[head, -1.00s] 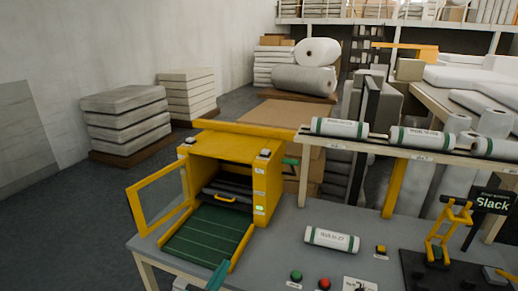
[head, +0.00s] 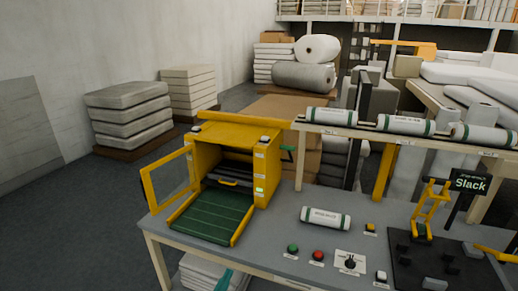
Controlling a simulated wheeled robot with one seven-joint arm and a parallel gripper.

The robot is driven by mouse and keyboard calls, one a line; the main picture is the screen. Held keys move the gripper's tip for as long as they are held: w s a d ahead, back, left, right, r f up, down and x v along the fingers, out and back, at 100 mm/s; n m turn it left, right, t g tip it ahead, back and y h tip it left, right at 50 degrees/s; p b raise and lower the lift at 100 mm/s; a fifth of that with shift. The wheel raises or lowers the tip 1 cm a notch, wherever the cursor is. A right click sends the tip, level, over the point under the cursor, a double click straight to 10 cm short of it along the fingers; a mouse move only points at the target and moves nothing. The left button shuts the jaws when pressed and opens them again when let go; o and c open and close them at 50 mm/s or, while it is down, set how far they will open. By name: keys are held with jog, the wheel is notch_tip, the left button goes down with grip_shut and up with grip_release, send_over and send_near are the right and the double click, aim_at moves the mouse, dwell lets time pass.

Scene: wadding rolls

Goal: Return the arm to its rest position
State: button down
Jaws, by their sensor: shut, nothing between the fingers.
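My gripper is not in view in the head view. A small teal piece (head: 223,280) shows at the bottom edge, in front of the bench; I cannot tell whether it belongs to my arm. No roll is seen held by anything. A white roll with green bands (head: 325,218) lies on its side on the grey bench (head: 270,228), apart from the yellow machine.
The yellow machine (head: 222,133) has its side door open and a green belt (head: 213,214) in front. Buttons, a dial plate (head: 350,261) and a black board (head: 440,262) with a yellow stand (head: 428,209) occupy the bench's right. Several rolls lie on the shelf (head: 370,134) behind.

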jog(key=s+d+f+m+g+y, duration=0.15)
jog(key=s+f+m, duration=0.25)
jog(key=s, duration=0.4)
jog(key=s+d+f+m+y, duration=0.2)
jog(key=s+f+m, duration=0.3)
jog(key=s, duration=0.3)
jog(key=s+d+f+m+g+y, duration=0.15)
jog(key=s+f+m, duration=0.25)
jog(key=s, duration=0.5)
jog(key=s+d+r+m+t, duration=0.1)
jog(key=s+d+r+m, duration=0.1)
jog(key=s+r+m, duration=0.4)
jog(key=s+d+r+m, duration=0.3)
jog(key=s+r+m, duration=0.3)
jog(key=s+m, duration=0.6)
jog(key=shift+s+d+t, duration=0.3)
jog(key=shift+s+t, duration=0.1)
jog(key=shift+s, duration=0.75)
